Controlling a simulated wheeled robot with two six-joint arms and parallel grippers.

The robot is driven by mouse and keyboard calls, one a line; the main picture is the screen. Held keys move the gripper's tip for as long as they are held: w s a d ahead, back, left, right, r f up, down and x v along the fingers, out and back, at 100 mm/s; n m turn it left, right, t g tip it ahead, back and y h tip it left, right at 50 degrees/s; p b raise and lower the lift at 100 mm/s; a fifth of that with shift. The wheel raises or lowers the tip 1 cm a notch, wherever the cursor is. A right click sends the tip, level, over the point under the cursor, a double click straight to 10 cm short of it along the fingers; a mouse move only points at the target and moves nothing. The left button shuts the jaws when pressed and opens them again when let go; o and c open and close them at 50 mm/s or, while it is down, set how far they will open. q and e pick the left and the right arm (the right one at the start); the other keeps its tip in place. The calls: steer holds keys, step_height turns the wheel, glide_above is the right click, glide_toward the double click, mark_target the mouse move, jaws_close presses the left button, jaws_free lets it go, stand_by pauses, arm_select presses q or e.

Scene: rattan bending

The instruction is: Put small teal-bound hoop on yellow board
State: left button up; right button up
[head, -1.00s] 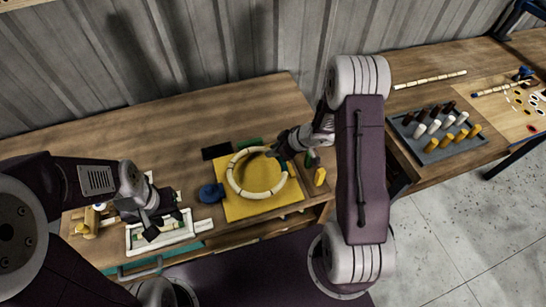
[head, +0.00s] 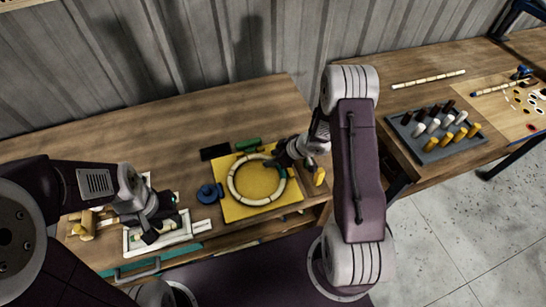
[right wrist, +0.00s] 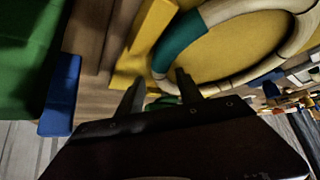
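The cream hoop (head: 232,185) lies flat over the yellow board (head: 235,211), within its edges, in the head view. Its teal binding (right wrist: 180,40) shows clearly in the right wrist view, close beyond the fingertips. My right gripper (head: 283,157) is at the hoop's upper right side. Its two fingers (right wrist: 158,88) are apart, with the hoop just beyond them and no clear grip on it. My left gripper (head: 164,226) hangs over the white frame to the left of the board, fingers apart and apparently empty.
A blue round item (head: 210,194) sits left of the board; a green block (head: 248,144) and black pad (head: 215,151) lie behind it. A yellow peg (head: 319,176) stands at right. The white frame (head: 133,240) lies at front left. The table's back left is clear.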

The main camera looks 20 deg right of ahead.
steer(key=shift+a, duration=0.1)
steer(key=shift+r, duration=0.25)
steer(key=p+v, duration=0.3)
steer(key=v, duration=0.9)
steer(key=s+d+r+m+h, duration=0.3)
steer(key=r+m+h, duration=0.2)
steer(key=m+h, duration=0.1)
steer(key=s+a+m+g, duration=0.1)
steer(key=s+a+g, duration=0.1)
steer(key=s, duration=0.3)
steer(key=s+a+r+m+g, duration=0.1)
steer(key=s+a+g, duration=0.1)
steer(key=s+a, duration=0.2)
steer(key=shift+s+a+m+y, duration=0.25)
steer(key=shift+s+m+y, duration=0.15)
steer(key=shift+s, duration=0.6)
